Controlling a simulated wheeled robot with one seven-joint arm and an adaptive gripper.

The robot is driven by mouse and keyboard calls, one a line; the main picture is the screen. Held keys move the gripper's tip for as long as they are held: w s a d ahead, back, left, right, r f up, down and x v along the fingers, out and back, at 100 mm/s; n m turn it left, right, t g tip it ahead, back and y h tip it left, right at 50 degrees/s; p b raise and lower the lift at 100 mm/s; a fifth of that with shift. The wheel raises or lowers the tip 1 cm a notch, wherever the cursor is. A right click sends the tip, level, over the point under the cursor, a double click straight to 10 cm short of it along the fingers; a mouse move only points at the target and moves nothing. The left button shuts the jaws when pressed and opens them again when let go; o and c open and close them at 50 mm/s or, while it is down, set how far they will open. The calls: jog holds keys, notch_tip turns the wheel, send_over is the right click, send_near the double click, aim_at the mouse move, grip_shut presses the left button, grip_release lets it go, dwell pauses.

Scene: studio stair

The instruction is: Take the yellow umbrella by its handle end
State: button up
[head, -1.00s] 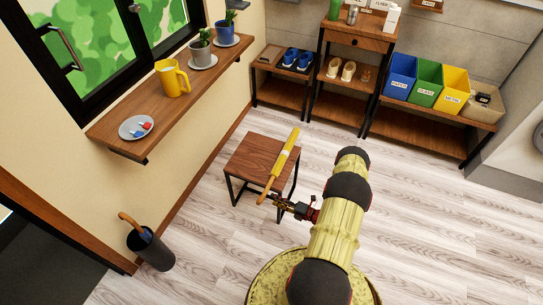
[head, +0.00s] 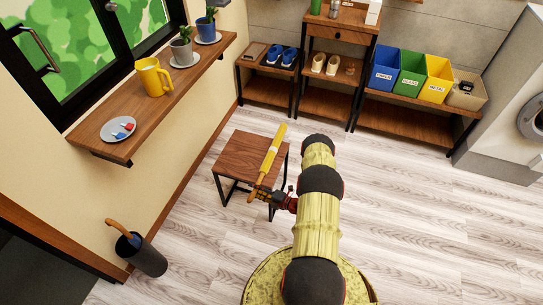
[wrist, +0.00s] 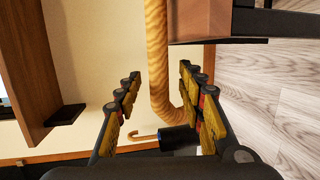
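The yellow umbrella (head: 272,149) lies across the wooden stool (head: 238,158) in the head view. Its wooden handle end (head: 254,192) sticks out past the stool's near edge. My gripper (head: 261,194) is at that handle, coming from the right. In the wrist view the curved wooden handle (wrist: 156,60) runs down between the two spread fingers of my gripper (wrist: 160,97). The crook bends toward the right finger and is partly hidden behind it. There is a clear gap to the left finger. I cannot tell whether the right finger touches the handle.
A black stand (head: 142,256) with another wooden crook handle (head: 118,228) stands on the floor at left. A wall shelf (head: 150,110) holds a yellow mug (head: 153,77), plants and a plate. Shelves with shoes and coloured bins line the back. The floor at right is clear.

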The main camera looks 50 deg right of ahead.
grip_shut()
dwell(0.5)
dwell(0.3)
